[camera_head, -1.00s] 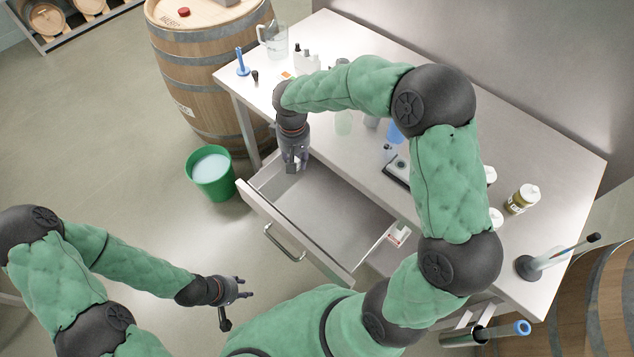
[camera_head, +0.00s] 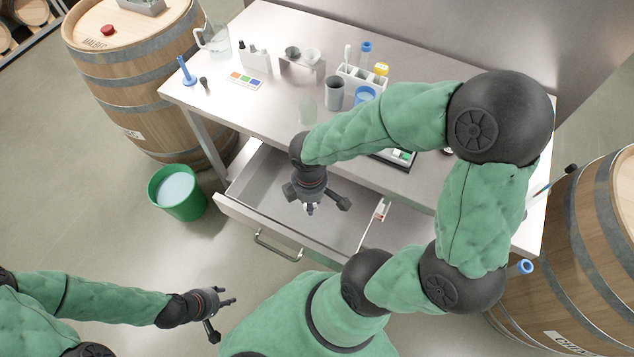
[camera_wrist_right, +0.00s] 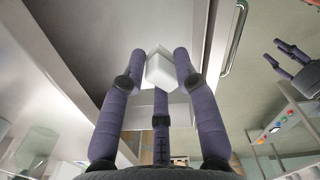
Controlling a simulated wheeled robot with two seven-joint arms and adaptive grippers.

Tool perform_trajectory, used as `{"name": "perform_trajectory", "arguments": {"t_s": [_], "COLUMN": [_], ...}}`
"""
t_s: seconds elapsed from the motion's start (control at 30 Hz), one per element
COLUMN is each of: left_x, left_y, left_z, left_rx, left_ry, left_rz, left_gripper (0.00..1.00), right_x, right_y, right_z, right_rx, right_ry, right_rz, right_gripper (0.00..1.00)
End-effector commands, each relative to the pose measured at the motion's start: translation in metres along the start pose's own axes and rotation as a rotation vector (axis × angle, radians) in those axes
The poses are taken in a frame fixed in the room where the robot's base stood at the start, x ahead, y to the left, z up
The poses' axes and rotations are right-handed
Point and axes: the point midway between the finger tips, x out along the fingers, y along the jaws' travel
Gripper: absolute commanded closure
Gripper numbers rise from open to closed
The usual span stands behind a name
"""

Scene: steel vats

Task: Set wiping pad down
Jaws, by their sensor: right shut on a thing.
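The wiping pad, a small white block (camera_wrist_right: 160,70), is between the fingers of my right gripper in the right wrist view. My right gripper (camera_head: 309,207) is shut on it, pointing down over the open steel drawer (camera_head: 250,213). In the head view the hand mostly hides the pad. I cannot tell how high it is above the drawer floor. My left gripper (camera_head: 224,310) is open and empty, low at the left, apart from the drawer; it also shows in the right wrist view (camera_wrist_right: 290,55).
The steel table (camera_head: 275,108) carries a glass jug (camera_head: 213,42), a color card (camera_head: 245,80), a dark cup (camera_head: 334,93) and a tube rack (camera_head: 360,78). A green bucket (camera_head: 177,193) stands on the floor left of the drawer. Wooden barrels (camera_head: 140,75) flank the table.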

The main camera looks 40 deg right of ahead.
Motion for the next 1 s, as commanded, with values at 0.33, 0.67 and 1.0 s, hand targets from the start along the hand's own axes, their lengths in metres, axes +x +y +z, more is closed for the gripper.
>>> {"name": "perform_trajectory", "arguments": {"t_s": [0.33, 0.67, 1.0], "left_x": [0.010, 0.028, 0.044], "left_y": [-0.004, -0.010, -0.016], "left_z": [-0.001, -0.001, -0.002], "left_rx": [0.000, 0.000, 0.000], "left_ry": [0.001, 0.001, 0.001], "left_rz": [0.000, 0.000, 0.000], "left_gripper": [0.60, 0.60, 0.60], "right_x": [0.019, 0.050, 0.093], "right_y": [0.005, 0.058, 0.086], "right_z": [-0.004, -0.047, -0.070], "right_rx": [-0.073, -0.070, -0.067], "right_ry": [0.001, 0.002, 0.002], "right_rz": [-0.004, -0.003, -0.002], "right_gripper": [0.85, 0.85, 0.85]}}
